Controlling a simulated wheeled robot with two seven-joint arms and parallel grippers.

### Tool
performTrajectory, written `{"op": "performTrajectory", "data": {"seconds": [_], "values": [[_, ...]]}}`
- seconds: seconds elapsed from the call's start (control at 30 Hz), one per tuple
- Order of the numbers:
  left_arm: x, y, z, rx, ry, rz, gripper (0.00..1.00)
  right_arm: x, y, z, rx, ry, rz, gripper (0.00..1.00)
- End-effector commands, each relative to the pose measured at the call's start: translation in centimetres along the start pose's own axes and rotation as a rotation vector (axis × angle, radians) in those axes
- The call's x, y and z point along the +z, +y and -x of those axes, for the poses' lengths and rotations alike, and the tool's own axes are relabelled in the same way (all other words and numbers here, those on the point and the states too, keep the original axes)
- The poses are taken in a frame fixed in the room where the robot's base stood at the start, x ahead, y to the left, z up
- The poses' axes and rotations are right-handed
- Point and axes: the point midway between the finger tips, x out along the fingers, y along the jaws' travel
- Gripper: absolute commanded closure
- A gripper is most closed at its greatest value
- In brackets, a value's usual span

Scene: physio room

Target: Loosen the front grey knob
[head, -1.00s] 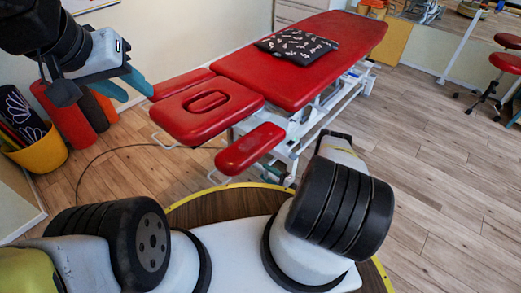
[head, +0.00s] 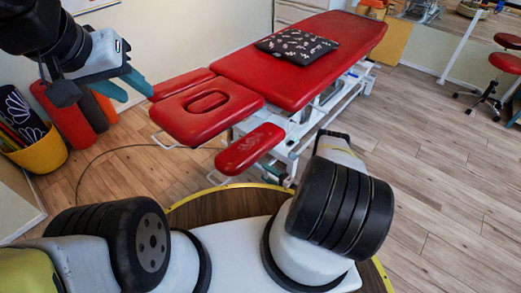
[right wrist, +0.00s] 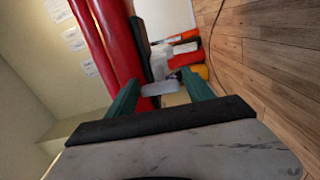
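The red treatment table (head: 290,75) stands ahead, with a headrest and two red arm pads at its near end. In the right wrist view, a pale grey piece (right wrist: 160,88) that may be the front grey knob lies between and just beyond the fingers of my right gripper (right wrist: 162,84). These teal fingers stand apart, and I see no clear contact. In the head view the knob cannot be made out, and my right wrist hides the gripper's fingers. My left gripper (head: 136,90) is open and empty, near the far-left arm pad.
A patterned dark cushion (head: 297,45) lies on the table. Red and dark rolls (head: 65,115) and a yellow bin (head: 42,152) stand at the left. A cable (head: 95,162) runs over the floor. Red stools (head: 505,62) are at the far right.

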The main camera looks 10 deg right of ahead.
Motion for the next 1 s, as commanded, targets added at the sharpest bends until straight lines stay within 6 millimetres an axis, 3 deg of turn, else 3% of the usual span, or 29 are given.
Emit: {"op": "performTrajectory", "data": {"seconds": [0.37,0.8,1.0], "values": [[0.0,0.0,0.0,0.000,0.000,0.000,0.64,0.0,0.1,0.1,0.001,0.000,-0.001,0.29],[0.0,0.0,0.0,0.000,0.000,0.000,0.64,0.1,0.0,6.5,0.000,-0.002,-0.001,0.29],[0.0,0.0,0.0,0.000,0.000,0.000,0.64,0.0,0.0,7.8,0.001,0.000,-0.001,0.29]]}}
